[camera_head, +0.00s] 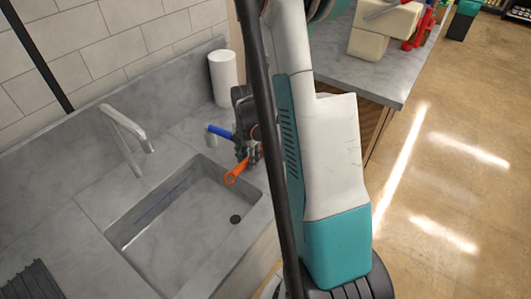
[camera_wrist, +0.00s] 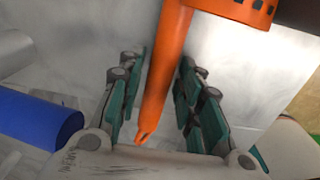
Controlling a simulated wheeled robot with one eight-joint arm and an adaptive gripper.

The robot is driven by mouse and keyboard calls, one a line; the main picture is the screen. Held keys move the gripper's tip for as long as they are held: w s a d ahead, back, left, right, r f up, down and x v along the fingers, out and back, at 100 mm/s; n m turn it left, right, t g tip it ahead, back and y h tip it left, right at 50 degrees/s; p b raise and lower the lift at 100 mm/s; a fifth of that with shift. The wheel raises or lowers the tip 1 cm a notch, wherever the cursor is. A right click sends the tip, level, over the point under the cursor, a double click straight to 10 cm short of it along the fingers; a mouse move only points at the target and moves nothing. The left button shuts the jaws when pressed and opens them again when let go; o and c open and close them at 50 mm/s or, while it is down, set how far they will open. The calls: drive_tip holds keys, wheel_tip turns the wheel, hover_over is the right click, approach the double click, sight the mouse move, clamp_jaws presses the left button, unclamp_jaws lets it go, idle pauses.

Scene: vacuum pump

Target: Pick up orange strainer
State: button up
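The orange strainer (camera_wrist: 165,70) shows in the wrist view, with its long handle running down between the two fingers of my gripper (camera_wrist: 162,80). Part of its slotted head (camera_wrist: 240,8) is at the top right, cut off by the frame. The fingers are apart, with a gap visible on both sides of the handle. In the head view, the strainer's orange handle end (camera_head: 237,172) sticks out below my gripper (camera_head: 245,145), over the sink's back right corner. My arm and gripper hide the rest of the strainer there.
A blue cylindrical thing (camera_head: 220,131) is just left of my gripper and also shows in the wrist view (camera_wrist: 40,118). A white roll (camera_head: 223,78) stands behind. The sink (camera_head: 175,215) and faucet (camera_head: 128,138) are at left. A counter with objects (camera_head: 335,60) is at back right.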

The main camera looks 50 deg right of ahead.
clamp_jaws()
idle(0.3)
